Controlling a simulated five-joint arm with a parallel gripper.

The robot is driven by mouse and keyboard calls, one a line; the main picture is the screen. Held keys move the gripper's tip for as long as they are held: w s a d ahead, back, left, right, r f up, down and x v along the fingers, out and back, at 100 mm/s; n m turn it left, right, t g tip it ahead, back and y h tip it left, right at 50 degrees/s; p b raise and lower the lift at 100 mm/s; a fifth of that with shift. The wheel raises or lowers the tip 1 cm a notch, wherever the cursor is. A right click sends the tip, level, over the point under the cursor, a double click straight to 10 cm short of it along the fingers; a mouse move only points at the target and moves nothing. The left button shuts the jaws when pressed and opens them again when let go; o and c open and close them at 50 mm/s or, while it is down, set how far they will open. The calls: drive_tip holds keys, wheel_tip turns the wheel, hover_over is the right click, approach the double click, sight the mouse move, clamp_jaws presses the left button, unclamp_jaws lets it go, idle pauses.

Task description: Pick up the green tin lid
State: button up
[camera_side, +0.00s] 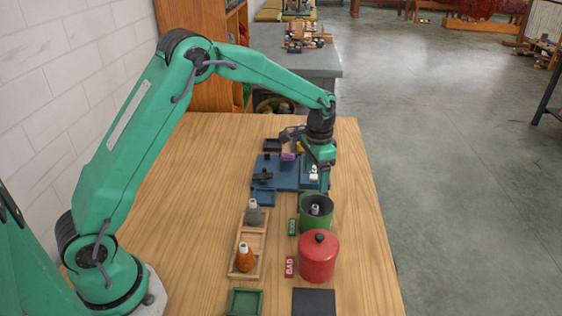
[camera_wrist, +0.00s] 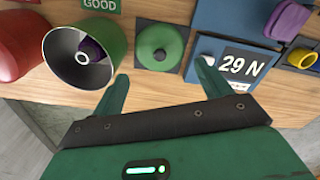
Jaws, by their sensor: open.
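The green tin lid (camera_wrist: 160,44) lies flat on a dark square mat (camera_wrist: 178,66) in the wrist view, with a round knob at its centre. I cannot make it out in the side view, where my gripper stands in front of that spot. My gripper (camera_wrist: 156,84) is open and empty. Its fingers are apart, short of the lid in the wrist picture and not touching it.
A blue fixture (camera_wrist: 235,20) with a "29 N" display stands right of the lid, close to one finger. A lidded red tin (camera_side: 318,262) stands near the green tin. A wooden tray (camera_side: 251,241) holds grey and orange cones. The table's left part is clear.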

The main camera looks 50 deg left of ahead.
drive_tip(key=shift+f, duration=3.6)
drive_tip(key=c, duration=0.9)
drive_tip(key=shift+s, duration=0.1)
drive_tip(key=shift+c, duration=0.6)
drive_tip(key=shift+f, duration=0.1)
